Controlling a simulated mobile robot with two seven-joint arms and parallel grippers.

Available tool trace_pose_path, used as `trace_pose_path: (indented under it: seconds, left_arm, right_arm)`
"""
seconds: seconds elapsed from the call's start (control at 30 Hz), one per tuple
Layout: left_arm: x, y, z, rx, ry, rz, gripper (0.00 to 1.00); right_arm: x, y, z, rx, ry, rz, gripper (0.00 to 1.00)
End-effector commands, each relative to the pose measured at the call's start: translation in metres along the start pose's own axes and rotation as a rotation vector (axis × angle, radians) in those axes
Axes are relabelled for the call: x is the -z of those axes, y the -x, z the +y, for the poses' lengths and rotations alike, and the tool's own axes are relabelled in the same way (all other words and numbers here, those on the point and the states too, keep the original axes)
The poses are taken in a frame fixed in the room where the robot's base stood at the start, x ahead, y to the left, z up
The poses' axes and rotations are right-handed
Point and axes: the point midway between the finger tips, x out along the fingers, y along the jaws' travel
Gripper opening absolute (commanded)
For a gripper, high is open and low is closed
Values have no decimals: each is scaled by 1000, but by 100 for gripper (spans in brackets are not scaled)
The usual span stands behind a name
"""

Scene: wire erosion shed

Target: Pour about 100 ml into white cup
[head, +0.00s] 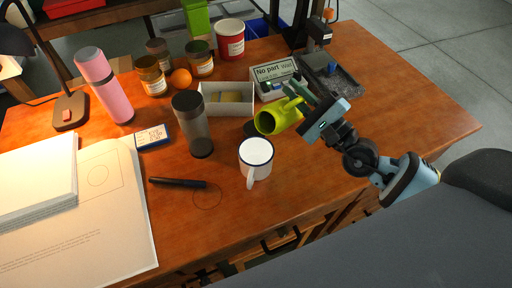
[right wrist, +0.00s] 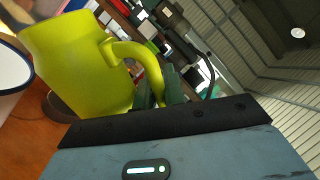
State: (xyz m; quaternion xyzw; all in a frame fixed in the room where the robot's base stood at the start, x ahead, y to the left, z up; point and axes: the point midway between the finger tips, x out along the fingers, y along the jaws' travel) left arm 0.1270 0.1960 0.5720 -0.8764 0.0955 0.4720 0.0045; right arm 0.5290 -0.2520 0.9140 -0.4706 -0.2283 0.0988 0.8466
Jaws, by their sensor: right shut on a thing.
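A white cup with a dark rim (head: 257,172) stands upright on the wooden table, handle towards the front. Its inside looks white; I cannot tell how much it holds. My right gripper (head: 298,98) is shut on the handle of a yellow-green jug (head: 275,118). The jug is tilted, its mouth facing left, behind and slightly right of the cup. No stream shows. In the right wrist view the jug (right wrist: 75,62) fills the left, its handle between the fingers (right wrist: 162,88), and the cup's rim (right wrist: 14,68) shows at the left edge. My left gripper is not in view.
Behind stand a white bin (head: 226,108), a grey shaker (head: 191,126), jars, an orange (head: 181,78) and a labelled box (head: 277,75). A pink bottle (head: 104,88) stands at left. A dark pen (head: 178,183) lies left of the cup. Table at front right is clear.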

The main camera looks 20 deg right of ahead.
Motion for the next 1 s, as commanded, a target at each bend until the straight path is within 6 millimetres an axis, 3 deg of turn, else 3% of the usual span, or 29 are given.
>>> trace_pose_path:
  seconds: [1.0]
  left_arm:
    - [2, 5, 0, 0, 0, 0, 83]
  right_arm:
    - [-14, -4, -11, 8, 132, -49, 0]
